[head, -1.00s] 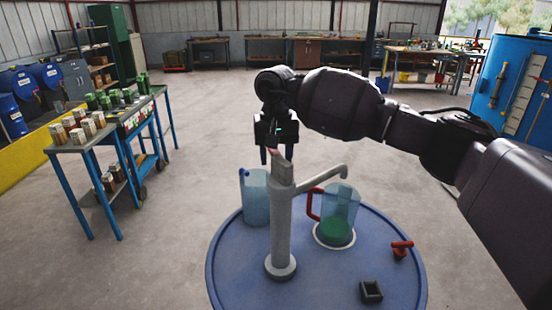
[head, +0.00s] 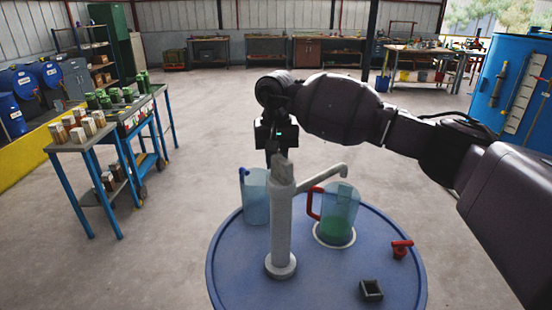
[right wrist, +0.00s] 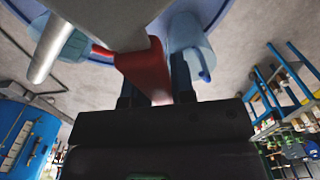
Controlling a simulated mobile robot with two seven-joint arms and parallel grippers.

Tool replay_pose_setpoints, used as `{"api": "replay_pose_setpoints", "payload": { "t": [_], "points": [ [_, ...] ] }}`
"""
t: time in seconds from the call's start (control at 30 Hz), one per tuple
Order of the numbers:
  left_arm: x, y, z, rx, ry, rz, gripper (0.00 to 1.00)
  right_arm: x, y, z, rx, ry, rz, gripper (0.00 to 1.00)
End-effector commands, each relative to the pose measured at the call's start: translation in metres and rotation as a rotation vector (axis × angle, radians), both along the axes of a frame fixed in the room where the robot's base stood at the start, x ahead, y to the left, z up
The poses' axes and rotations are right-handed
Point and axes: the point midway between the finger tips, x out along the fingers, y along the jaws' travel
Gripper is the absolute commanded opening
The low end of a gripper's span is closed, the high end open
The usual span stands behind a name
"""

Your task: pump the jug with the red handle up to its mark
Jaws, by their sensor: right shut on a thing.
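The grey hand pump (head: 282,230) stands upright on the blue drum top (head: 235,270), its spout (head: 335,172) reaching right over the clear jug with the red handle (head: 338,205). That jug stands on a pale round ring with green liquid in its lower part; I cannot make out its mark. A jug with a blue handle (head: 257,200) stands behind and left of the pump. My right gripper (head: 273,156) is behind the pump's top, shut on the red pump lever (right wrist: 148,68), which the right wrist view shows between the fingers. My left gripper is not in view.
A red tap-like piece (head: 401,249) and a small dark square holder (head: 371,290) sit on the drum top's right side. A trolley with several boxes and green items (head: 85,146) stands left. A blue tank (head: 520,90) is at the right. The floor between is clear.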

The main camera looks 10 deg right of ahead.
Motion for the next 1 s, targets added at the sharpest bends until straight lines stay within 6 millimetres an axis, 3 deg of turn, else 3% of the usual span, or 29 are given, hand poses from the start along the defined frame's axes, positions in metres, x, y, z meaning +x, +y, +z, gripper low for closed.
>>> {"api": "replay_pose_setpoints", "payload": {
  "t": [0.37, 1.0],
  "points": [
    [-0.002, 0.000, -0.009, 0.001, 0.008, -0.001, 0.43, 0.003, -0.001, 0.011, -0.013, -0.115, 0.001, 0.00],
    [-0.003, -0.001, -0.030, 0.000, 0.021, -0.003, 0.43, 0.002, 0.000, 0.063, -0.069, -0.620, 0.003, 0.00]
  ]
}}
